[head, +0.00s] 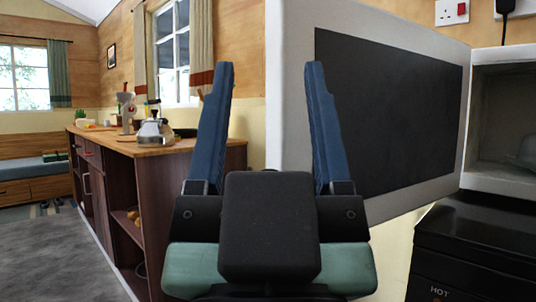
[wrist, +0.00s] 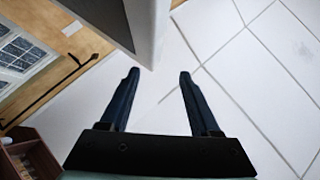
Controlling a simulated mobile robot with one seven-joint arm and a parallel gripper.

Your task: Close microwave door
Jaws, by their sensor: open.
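The microwave door (head: 390,105) stands wide open in the head view, white-framed with a dark panel, reaching from the cavity towards me. The microwave (head: 500,115) is at the right edge, its lit cavity partly in view. My gripper (head: 268,85) is open and empty, its two blue fingers pointing up in the picture. The right finger overlaps the near end of the door in the head view. In the wrist view, my gripper (wrist: 158,75) has its fingers apart with nothing between them, and the door edge (wrist: 148,30) is just beyond the fingertips. Contact cannot be told.
A black appliance marked HOT (head: 470,250) stands below the microwave. A wooden-topped counter (head: 165,146) with a kettle (head: 155,130) is at the left. A wall socket with a red switch (head: 452,12) is above.

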